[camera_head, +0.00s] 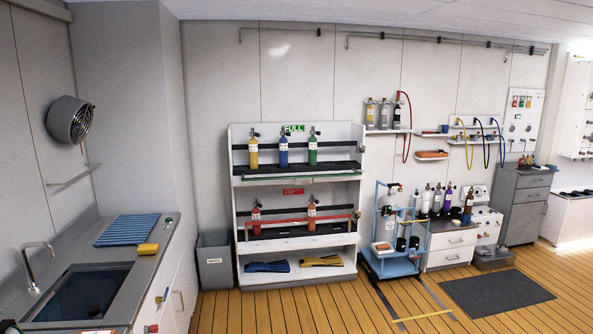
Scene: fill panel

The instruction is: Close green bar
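A white shelf rack (240,200) stands against the back wall. Its upper shelf, under a green FULL sign (294,128), holds a yellow cylinder (254,153), a blue cylinder (283,152) and a green cylinder (313,150). A thin green bar (300,177) runs along the front edge of this shelf, low, below the cylinders. On the shelf below, under a red EMPTY sign (293,191), a red bar (285,221) crosses in front of two orange-red cylinders. Neither of my grippers is in view.
A grey bin (215,262) stands left of the rack. A blue cart (392,264) with cylinders stands close on its right. A counter with a sink (85,290) fills the left side. The wooden floor in front of the rack is clear; a dark mat (497,292) lies at right.

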